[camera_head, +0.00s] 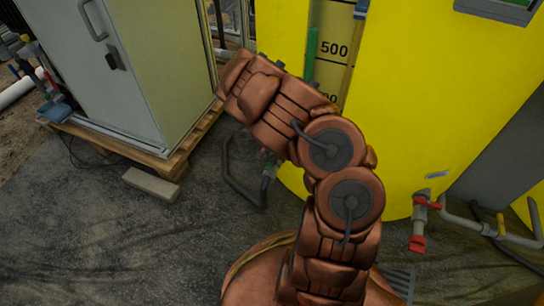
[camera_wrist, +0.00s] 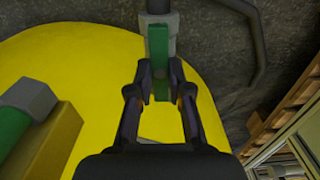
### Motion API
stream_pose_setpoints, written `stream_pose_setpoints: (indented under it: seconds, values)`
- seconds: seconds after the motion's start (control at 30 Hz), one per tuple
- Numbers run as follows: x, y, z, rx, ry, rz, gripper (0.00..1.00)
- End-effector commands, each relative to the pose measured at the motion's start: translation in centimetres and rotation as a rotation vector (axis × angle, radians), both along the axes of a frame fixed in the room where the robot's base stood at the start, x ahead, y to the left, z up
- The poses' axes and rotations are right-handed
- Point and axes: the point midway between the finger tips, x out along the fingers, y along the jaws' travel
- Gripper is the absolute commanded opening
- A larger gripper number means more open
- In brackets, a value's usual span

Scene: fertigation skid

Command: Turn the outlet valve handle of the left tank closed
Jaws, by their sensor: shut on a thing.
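The large yellow tank (camera_head: 430,90) with a level scale fills the upper middle of the head view. Its yellow surface (camera_wrist: 80,60) also shows in the wrist view. In the wrist view, a flat green handle (camera_wrist: 158,45) lies against a grey pipe fitting (camera_wrist: 171,22). My gripper (camera_wrist: 159,82) has its two fingers on either side of the handle's near end and is shut on it. In the head view my arm hides the gripper and most of the handle. A small green part (camera_head: 269,168) shows beside the arm, next to a dark grey pipe (camera_head: 240,180).
Red valve handles (camera_head: 417,243) sit on grey piping at the lower right. A grey cabinet (camera_head: 140,75) stands on a wooden pallet (camera_head: 165,160) at left, with a block (camera_head: 151,184) before it. A green tube with a grey fitting (camera_wrist: 38,98) is near the gripper's left.

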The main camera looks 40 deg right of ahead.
Motion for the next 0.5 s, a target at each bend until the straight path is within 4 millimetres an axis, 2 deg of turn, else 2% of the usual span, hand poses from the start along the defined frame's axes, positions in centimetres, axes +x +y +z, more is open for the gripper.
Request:
stream_pose_setpoints:
  seconds: [0.5]
  values:
    - [-0.15, 0.18, 0.25, 0.004, 0.005, -0.089, 0.00]
